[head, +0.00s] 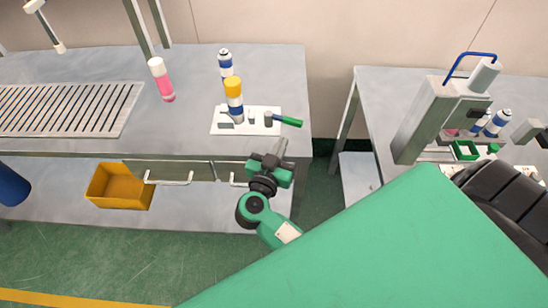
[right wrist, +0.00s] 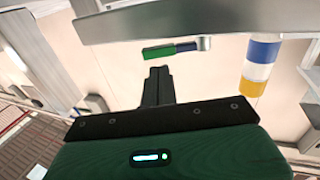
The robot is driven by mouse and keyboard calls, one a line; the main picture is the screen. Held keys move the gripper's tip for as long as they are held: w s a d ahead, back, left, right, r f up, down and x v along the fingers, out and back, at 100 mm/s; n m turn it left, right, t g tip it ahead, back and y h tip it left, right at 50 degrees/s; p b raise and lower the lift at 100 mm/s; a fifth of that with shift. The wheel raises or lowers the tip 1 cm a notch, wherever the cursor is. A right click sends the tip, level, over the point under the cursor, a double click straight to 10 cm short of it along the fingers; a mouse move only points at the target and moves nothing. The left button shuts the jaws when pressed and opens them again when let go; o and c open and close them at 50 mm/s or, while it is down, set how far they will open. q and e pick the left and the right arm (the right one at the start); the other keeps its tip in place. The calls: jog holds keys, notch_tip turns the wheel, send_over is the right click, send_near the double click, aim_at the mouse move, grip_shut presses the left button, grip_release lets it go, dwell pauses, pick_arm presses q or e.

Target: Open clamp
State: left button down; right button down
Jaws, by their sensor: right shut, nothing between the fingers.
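The clamp sits on a white plate (head: 218,129) near the right end of the left table. Its green handle (head: 287,121) points right, and it also shows in the right wrist view (right wrist: 158,52). A blue and white can with a yellow cap (head: 233,88) stands upright at the clamp. The can also shows in the right wrist view (right wrist: 261,52). My right gripper (head: 281,146) is shut and empty, in front of the table edge and apart from the handle. In the right wrist view its fingertips (right wrist: 157,72) point toward the handle. My left gripper is not in view.
Another blue and white can (head: 225,63) stands behind, and a pink bottle (head: 162,80) to the left. A slatted grate (head: 66,108) lies further left. An orange bin (head: 120,187) is below the tabletop. A press (head: 428,118) stands on the right table, across a gap.

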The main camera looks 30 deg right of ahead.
aim_at(294, 125)
jog(key=x, duration=0.4)
jog(key=shift+w+d+r+p, duration=0.1)
jog(key=shift+w+d+p, duration=0.05)
jog(key=shift+p, duration=0.2)
jog(key=shift+w+d, duration=0.35)
jog(key=shift+d, duration=0.05)
jog(key=shift+d+r+p, duration=0.1)
jog(key=shift+p, duration=0.4)
jog(key=n+t+y+p, duration=0.1)
jog(key=p, duration=0.1)
jog(key=d+n+t+y+p, duration=0.1)
jog(key=p, duration=0.2)
jog(key=d+n+t+y+p, duration=0.1)
jog(key=y+p, duration=0.1)
jog(key=shift+w+r+t, duration=0.15)
jog(key=shift+w+t, duration=0.15)
jog(key=shift+w, duration=0.05)
jog(key=shift+w+d+f+n+t+y+p, duration=0.1)
jog(key=shift+d+f+n+t+y+p, duration=0.2)
jog(key=shift+n+y+p, duration=0.3)
